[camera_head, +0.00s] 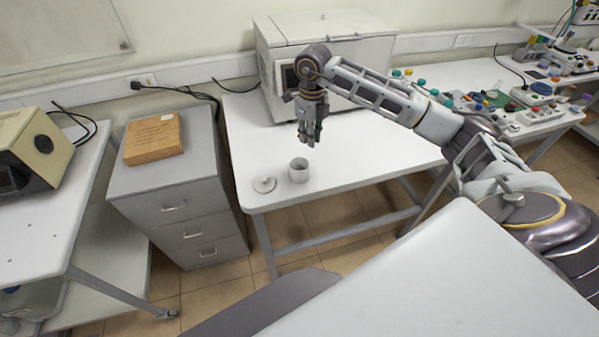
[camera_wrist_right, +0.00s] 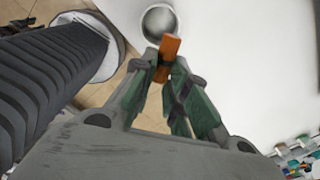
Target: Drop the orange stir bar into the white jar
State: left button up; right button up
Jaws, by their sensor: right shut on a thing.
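The white jar (camera_head: 298,170) stands open on the white table near its front left corner. Its round opening also shows in the right wrist view (camera_wrist_right: 159,22), just beyond the fingertips. My right gripper (camera_head: 309,140) points down above the table, behind and a little right of the jar in the head view. In the right wrist view its fingers (camera_wrist_right: 165,72) are shut on the orange stir bar (camera_wrist_right: 168,50). The bar sticks out past the fingertips, and its far end is close to the jar's rim in the picture. The bar cannot be made out in the head view. My left gripper does not show.
A round white lid (camera_head: 264,185) lies left of the jar. A large white machine (camera_head: 335,60) stands at the back of the white table (camera_head: 380,150). A grey drawer cabinet (camera_head: 185,205) with a brown box (camera_head: 153,138) stands to the left. The tabletop right of the jar is clear.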

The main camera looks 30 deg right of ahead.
jog(key=shift+f, duration=0.1)
jog(key=shift+f+b, duration=1.6)
jog(key=shift+f, duration=1.35)
jog(key=o, duration=0.9)
jog(key=shift+c, duration=0.2)
jog(key=shift+r, duration=6)
